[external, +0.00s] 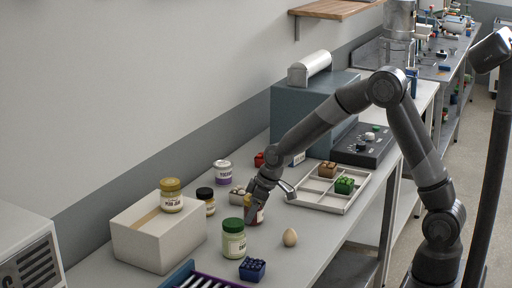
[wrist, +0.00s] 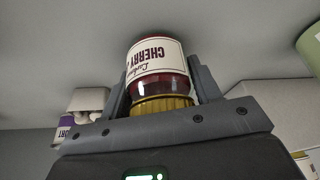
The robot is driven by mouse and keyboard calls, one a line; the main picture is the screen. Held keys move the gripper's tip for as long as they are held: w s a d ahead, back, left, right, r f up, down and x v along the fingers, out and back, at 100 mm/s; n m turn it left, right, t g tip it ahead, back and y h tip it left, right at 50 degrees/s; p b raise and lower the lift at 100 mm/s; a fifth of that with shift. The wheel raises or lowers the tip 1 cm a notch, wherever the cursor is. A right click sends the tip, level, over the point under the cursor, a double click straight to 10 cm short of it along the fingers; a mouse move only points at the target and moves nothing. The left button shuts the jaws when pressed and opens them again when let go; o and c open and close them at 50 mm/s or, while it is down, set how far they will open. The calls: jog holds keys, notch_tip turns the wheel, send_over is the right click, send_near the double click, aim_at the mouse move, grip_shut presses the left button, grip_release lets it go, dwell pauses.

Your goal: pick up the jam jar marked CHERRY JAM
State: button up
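The jam jar marked CHERRY JAM (wrist: 157,60) has dark red contents, a cream label and a gold lid. It appears upside down in the wrist view, with the lid toward my palm. My gripper (wrist: 160,88) has a finger on each side of the jar, with no clear gap. In the external view my gripper (external: 251,205) is low over the counter, and the jar (external: 261,214) shows only partly behind the fingers. I cannot tell whether its base touches the counter.
A green-lidded jar (external: 233,243), an egg (external: 290,237) and a dark-lidded jar (external: 206,201) stand close by. A cardboard box (external: 150,238) bears a yellow-lidded jar (external: 171,196). A divided tray (external: 335,204) lies to the right. A white jar (external: 222,173) stands behind.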

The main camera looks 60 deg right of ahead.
jog(key=c, duration=0.7)
jog(key=shift+o, duration=0.2)
jog(key=shift+r, duration=0.15)
